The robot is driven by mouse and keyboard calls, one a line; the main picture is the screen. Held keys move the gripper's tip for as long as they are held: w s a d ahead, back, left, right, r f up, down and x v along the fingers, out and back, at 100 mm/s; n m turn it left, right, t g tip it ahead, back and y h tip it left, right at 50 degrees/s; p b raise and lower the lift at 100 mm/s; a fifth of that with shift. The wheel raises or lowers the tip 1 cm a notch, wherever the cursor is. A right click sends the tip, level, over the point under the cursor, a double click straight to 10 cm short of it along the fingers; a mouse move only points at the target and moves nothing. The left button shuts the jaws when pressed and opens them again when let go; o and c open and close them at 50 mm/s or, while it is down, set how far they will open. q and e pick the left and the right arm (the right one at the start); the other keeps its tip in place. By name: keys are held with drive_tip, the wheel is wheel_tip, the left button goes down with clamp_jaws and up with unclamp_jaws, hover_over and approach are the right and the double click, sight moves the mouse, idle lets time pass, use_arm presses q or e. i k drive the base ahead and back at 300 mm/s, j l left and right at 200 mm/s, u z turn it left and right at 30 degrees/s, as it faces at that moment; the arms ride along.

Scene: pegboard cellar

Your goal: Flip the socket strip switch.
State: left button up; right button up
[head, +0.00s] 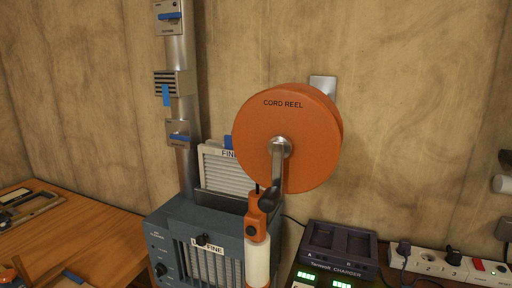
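The white socket strip (438,271) lies at the lower right, behind a charger's right side, and runs to the right edge of the picture. Its red switch (478,264) is near the strip's right end. I cannot tell which way the switch is tipped. Dark plugs (403,249) sit in some sockets, and the sockets marked 2 and 3 show between them. Neither of my grippers can be made out in the head view.
An orange cord reel (262,128) with a crank is on the wall; an orange and white handle-like piece (257,262) hangs below it. A blue-grey filter machine (170,236) stands left of it. A dark charger (338,248) sits left of the strip. A wooden bench (85,232) is at left.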

sight(478, 263)
drive_tip(key=z, duration=1.35)
